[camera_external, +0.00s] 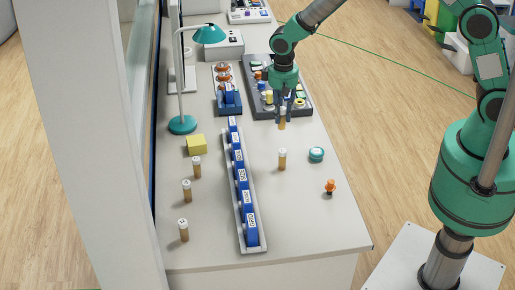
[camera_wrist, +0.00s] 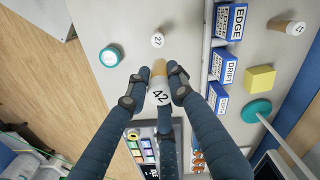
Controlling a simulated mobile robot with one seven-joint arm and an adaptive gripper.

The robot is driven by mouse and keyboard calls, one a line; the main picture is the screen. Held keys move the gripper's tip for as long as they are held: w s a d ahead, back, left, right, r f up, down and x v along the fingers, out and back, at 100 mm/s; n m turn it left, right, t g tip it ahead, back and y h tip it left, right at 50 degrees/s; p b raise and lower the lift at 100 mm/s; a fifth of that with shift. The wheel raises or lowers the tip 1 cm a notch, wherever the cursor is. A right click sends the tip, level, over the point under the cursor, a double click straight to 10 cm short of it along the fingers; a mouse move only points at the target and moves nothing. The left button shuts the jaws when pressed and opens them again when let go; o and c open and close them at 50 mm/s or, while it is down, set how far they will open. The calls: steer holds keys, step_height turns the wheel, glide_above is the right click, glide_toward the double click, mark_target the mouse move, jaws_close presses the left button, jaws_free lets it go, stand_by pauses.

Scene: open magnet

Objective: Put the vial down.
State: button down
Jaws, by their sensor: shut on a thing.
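My gripper (camera_external: 283,113) points down over the white bench, in front of the dark tray. It is shut on an amber vial (camera_external: 282,122) with a white cap. In the wrist view the held vial (camera_wrist: 158,93) is marked 42 and sits between the dark fingers (camera_wrist: 155,84). The vial looks about upright in the external view. I cannot tell whether its bottom touches the bench.
A vial marked 27 (camera_wrist: 157,40) and a teal round item (camera_external: 316,154) stand nearby. A row of blue boxes (camera_external: 241,175) lies left; the dark tray (camera_external: 303,107) holds several items. Bench between is clear.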

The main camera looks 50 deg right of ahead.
steer(key=w+a+f+n, duration=0.2)
steer(key=a+n, duration=0.8)
steer(key=a, duration=2.8)
steer(key=shift+n, duration=0.3)
steer(key=shift+w+d+f, duration=0.1)
steer(key=shift+w+f, duration=0.1)
steer(key=shift+f, duration=0.5)
steer(key=shift+w+d+f, duration=0.1)
steer(key=shift+w+f, duration=0.1)
steer(key=shift+f, duration=0.55)
steer(key=shift+w+f, duration=0.2)
steer(key=shift+f, duration=0.5)
step_height(320, 180, down, 6)
steer(key=shift+f, duration=0.15)
steer(key=shift+f, duration=1.85)
